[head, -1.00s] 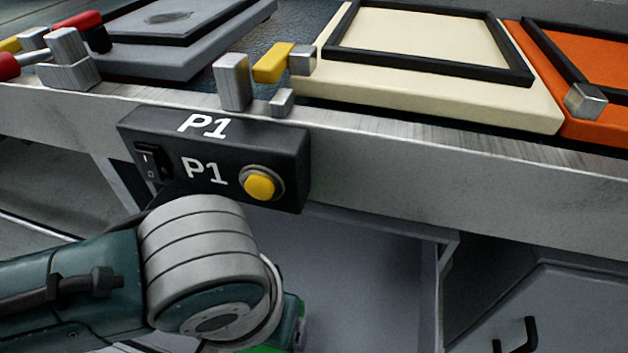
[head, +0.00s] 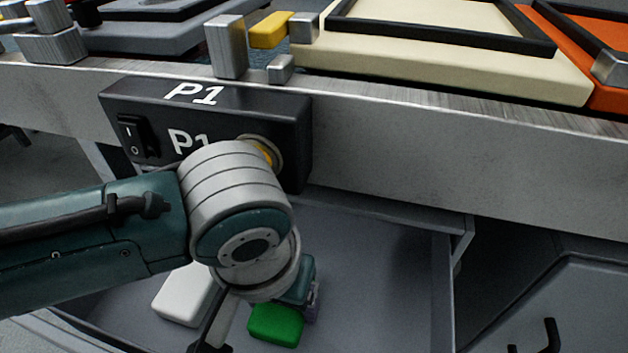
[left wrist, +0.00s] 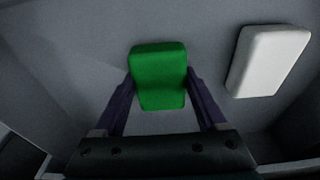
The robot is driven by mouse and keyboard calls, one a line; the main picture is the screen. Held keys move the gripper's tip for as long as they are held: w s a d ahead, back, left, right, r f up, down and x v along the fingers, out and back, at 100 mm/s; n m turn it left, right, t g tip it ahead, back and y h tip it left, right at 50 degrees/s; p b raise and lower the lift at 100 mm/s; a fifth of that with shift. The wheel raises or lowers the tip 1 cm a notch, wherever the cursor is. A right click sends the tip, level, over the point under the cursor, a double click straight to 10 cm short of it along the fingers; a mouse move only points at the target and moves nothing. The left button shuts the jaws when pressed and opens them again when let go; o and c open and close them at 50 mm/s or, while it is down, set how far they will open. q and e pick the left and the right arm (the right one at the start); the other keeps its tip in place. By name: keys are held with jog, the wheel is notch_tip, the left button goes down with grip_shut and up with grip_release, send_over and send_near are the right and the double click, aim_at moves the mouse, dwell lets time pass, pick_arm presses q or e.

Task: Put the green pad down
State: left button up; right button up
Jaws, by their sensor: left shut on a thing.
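The green pad (head: 275,324) is below my left wrist in the head view, over the grey tray-like space under the bench. In the left wrist view the green pad (left wrist: 159,75) sits between the two fingers of my left gripper (left wrist: 161,92), which is shut on it. In the head view my left gripper (head: 312,303) is mostly hidden behind my own wrist. I cannot tell whether the pad touches the surface under it. My right gripper is not in view.
A white pad (head: 184,294) lies on the grey surface (head: 385,290), apart from the green one; it also shows in the left wrist view (left wrist: 269,60). The bench edge with the black P1 switch box (head: 120,105) is above. Clear surface lies to the right.

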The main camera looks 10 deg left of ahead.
aim_at(274, 319)
pick_arm(q)
jog(key=o, duration=0.9)
jog(key=shift+s+f, duration=0.1)
jog(key=shift+f, duration=0.05)
jog(key=shift+c, duration=0.2)
jog(key=shift+o, duration=1.4)
jog(key=shift+d, duration=0.1)
jog(key=shift+f, duration=0.1)
jog(key=s+d+r+h+p, duration=0.1)
jog(key=s+r+p, duration=0.15)
jog(key=r, duration=0.25)
jog(key=s+r+m+h+p, duration=0.1)
jog(key=s+r+p, duration=0.15)
jog(key=r, duration=0.25)
jog(key=s+d+r+h+p, duration=0.1)
jog(key=s+r+p, duration=0.15)
jog(key=r, duration=0.25)
jog(key=s+a+r+t+y, duration=0.1)
jog(key=s+a, duration=0.3)
jog(key=a, duration=0.7)
jog(key=shift+s+a+r+m+t+y, duration=0.3)
jog(key=shift+s+r+t+y, duration=0.1)
jog(key=shift+r+y, duration=0.5)
